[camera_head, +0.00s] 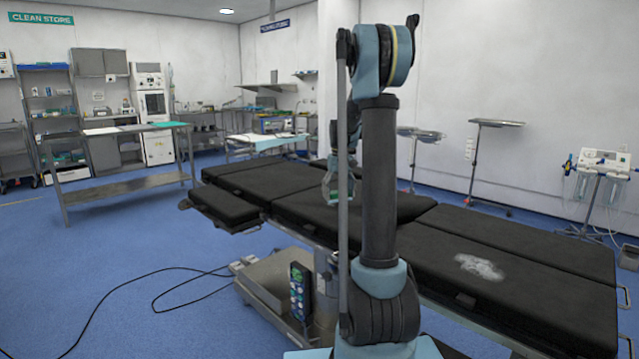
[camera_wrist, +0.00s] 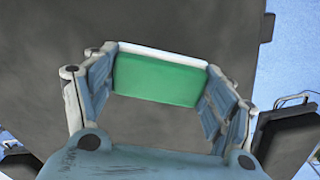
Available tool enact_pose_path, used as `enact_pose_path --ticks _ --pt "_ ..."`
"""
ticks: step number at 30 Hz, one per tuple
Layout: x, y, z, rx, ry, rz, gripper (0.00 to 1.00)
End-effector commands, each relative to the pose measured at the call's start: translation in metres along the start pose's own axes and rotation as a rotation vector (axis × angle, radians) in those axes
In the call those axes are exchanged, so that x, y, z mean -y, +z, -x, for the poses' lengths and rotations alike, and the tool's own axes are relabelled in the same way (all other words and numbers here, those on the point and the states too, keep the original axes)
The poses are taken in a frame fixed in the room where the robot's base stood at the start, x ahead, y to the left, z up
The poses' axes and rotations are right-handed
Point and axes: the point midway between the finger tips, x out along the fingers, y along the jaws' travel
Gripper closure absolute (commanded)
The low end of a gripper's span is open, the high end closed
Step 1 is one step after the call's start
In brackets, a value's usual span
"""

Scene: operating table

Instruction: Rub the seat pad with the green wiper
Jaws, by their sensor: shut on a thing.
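My gripper (camera_wrist: 162,78) is shut on the green wiper (camera_wrist: 155,82), a green block with a white strip along its far edge, held across between the fingers. In the head view my gripper (camera_head: 337,188) is partly hidden behind my arm, over the middle of the black operating table. A dark pad (camera_wrist: 190,25) fills most of the wrist view beyond the wiper; I cannot tell whether the wiper touches it. The table's padded sections include a right one (camera_head: 540,262) with a whitish smudge (camera_head: 480,266) on top. Which section is the seat pad is not clear.
A small side pad (camera_head: 228,208) juts out at the table's left. A hand control (camera_head: 299,290) hangs by the table base. A steel bench (camera_head: 120,185) stands at the left, stands with trays (camera_head: 495,123) behind. A black cable (camera_head: 150,285) lies on the blue floor.

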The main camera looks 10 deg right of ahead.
Motion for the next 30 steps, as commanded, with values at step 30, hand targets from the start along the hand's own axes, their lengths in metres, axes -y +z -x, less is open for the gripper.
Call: enact_pose_path --ticks 30 --pt "0.005 -0.001 0.043 0.0 0.0 0.006 0.5"
